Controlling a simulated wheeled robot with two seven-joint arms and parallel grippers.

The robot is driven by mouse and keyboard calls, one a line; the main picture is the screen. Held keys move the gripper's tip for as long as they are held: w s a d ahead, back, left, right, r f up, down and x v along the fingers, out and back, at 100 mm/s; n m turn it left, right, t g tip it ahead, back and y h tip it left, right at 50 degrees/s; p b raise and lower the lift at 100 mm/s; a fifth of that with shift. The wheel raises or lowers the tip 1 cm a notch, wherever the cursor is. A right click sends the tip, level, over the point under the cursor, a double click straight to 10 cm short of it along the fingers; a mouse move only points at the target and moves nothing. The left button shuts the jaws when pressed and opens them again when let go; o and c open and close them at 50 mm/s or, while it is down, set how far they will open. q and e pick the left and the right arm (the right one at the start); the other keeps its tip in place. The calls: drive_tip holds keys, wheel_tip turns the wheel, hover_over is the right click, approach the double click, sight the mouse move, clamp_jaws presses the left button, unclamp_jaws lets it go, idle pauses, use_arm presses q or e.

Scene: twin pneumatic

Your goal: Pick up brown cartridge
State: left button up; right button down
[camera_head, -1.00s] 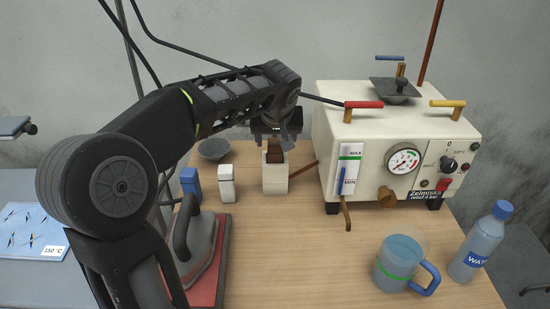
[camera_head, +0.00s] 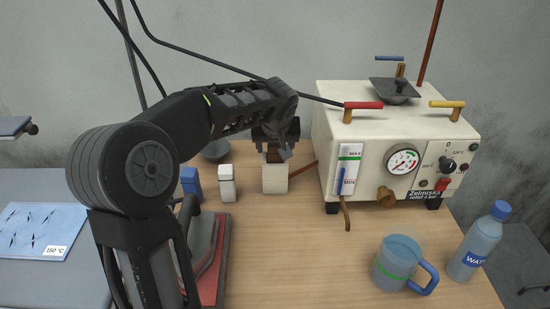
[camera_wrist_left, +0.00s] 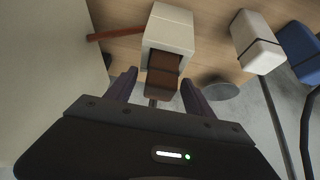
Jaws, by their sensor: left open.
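The brown cartridge (camera_head: 275,157) sticks up out of the cream block-shaped holder (camera_head: 275,181) on the table. In the left wrist view, the brown cartridge (camera_wrist_left: 162,82) rises from the opening of the cream holder (camera_wrist_left: 168,30). My left gripper (camera_head: 274,149) is over the holder, pointing down. Its fingers (camera_wrist_left: 160,88) are open, one on each side of the cartridge's upper end, with a visible gap on both sides. Part of the cartridge is hidden by the gripper in the head view and its lower part is inside the holder. My right gripper is not in view.
A cream machine (camera_head: 400,140) with a gauge stands close right of the holder. A mug (camera_head: 398,263) and water bottle (camera_head: 480,240) are front right.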

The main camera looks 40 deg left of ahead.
use_arm(q)
clamp_jaws()
idle(0.7)
